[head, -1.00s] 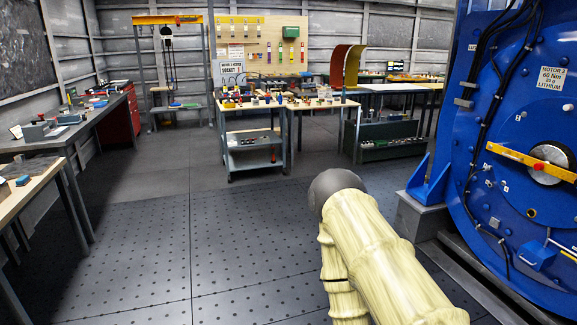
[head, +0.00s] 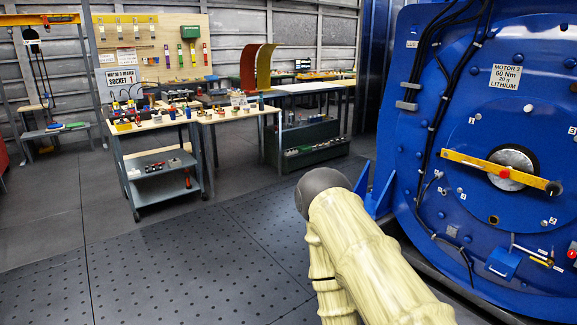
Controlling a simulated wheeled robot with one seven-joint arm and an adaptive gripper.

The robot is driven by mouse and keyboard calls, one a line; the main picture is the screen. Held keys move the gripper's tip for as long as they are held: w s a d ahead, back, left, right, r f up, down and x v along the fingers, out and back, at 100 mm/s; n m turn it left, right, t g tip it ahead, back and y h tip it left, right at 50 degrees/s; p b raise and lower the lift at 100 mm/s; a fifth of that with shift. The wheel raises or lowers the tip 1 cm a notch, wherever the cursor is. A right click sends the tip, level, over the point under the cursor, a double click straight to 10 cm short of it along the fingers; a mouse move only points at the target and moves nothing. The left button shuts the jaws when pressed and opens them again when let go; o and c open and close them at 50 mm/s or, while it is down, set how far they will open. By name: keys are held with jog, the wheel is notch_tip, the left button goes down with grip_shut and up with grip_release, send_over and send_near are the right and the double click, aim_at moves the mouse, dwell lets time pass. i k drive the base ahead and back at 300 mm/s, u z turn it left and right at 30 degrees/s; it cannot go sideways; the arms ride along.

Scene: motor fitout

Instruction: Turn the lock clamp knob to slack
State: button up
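A large blue motor housing (head: 415,175) fills the right side of the head view. A yellow bar (head: 470,161) crosses its silver round hub (head: 513,157). The bar has a red knob (head: 505,174) at its middle and a dark round piece (head: 555,188) at its right end. A small red part (head: 572,254) shows at the lower right edge. I cannot tell which of these, if any, is the lock clamp knob. My cream-covered arm with a dark joint is in front, apart from the yellow bar. My gripper is not in view.
A grey cart (head: 160,180) and a wooden-topped table (head: 222,114) with small parts stand ahead left. A dark green cabinet (head: 312,145) stands behind my arm. A pegboard (head: 150,52) hangs at the back. The perforated floor (head: 190,265) at left is clear.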

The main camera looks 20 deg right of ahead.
aim_at(553, 189)
jog(key=z, duration=0.8)
jog(key=i, duration=0.9)
jog(key=z, duration=1.3)
jog(key=i, duration=0.45)
jog(key=z, duration=0.25)
jog(key=k, duration=0.65)
jog(key=z, duration=0.3)
jog(key=i, duration=0.65)
jog(key=u, duration=0.5)
jog(key=i, duration=0.8)
jog(key=u, duration=0.85)
